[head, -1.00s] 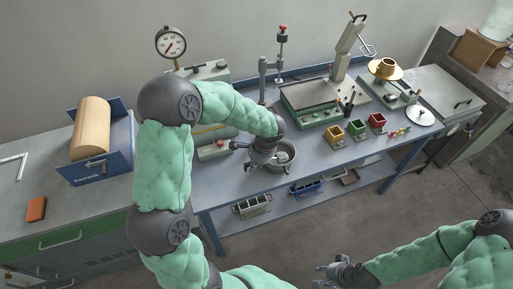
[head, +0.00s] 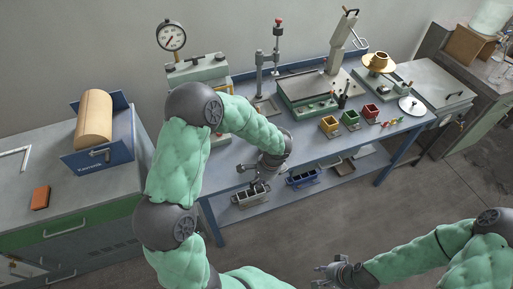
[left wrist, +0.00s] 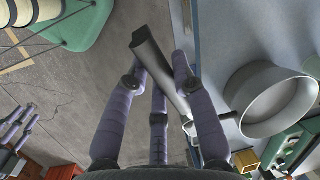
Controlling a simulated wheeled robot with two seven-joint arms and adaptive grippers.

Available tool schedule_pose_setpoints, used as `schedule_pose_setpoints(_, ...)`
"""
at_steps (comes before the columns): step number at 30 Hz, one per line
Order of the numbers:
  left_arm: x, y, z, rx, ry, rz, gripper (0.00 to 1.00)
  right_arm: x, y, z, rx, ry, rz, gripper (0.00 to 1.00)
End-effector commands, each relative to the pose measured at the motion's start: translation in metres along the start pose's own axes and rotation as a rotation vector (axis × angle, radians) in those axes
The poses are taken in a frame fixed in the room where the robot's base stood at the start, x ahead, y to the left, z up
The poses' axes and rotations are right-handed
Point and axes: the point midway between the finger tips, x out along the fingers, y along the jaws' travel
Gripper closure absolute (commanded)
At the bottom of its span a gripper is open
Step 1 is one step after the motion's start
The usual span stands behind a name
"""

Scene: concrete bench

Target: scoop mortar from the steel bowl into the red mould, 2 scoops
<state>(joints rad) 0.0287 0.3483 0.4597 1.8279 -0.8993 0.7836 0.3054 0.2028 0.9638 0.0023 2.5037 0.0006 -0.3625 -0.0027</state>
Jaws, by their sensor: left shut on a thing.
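My left gripper (head: 257,178) is in front of the blue bench. In the left wrist view its fingers (left wrist: 162,85) are shut on a grey scoop (left wrist: 150,55). Whether the scoop carries mortar cannot be told. The steel bowl (left wrist: 274,101) shows to the right of the fingers in the left wrist view, apart from the scoop; its contents are not visible. In the head view my left arm covers the bowl. The red mould (head: 370,111) stands on the bench, right of the green and yellow moulds. My right gripper (head: 333,271) is open and empty, low over the floor.
The green mould (head: 350,117) and yellow mould (head: 329,125) stand beside the red one. A green-based machine (head: 306,97) is behind them. Steel and blue gang moulds (head: 303,178) sit on the lower shelf. Bare bench top lies in front of the small moulds.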

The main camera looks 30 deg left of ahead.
Motion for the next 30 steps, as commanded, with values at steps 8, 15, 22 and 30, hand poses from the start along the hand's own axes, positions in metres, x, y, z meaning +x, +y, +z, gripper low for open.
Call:
schedule_pose_setpoints(8, 0.038, 0.036, -0.007, -0.158, -0.034, 0.025, 1.0, 0.0, 0.0, 0.0, 0.0, 0.0, 0.0, 0.65)
schedule_pose_setpoints(15, 0.068, 0.066, -0.013, -0.293, -0.06, 0.045, 1.0, 0.0, 0.0, 0.0, 0.0, 0.0, 0.0, 0.65)
schedule_pose_setpoints(22, 0.09, 0.086, -0.019, -0.398, -0.078, 0.06, 1.0, 0.0, 0.0, 0.0, 0.0, 0.0, 0.0, 0.65)
schedule_pose_setpoints(30, 0.089, 0.086, -0.018, -0.393, -0.078, 0.059, 1.0, 0.0, 0.0, 0.0, 0.0, 0.0, 0.0, 0.65)
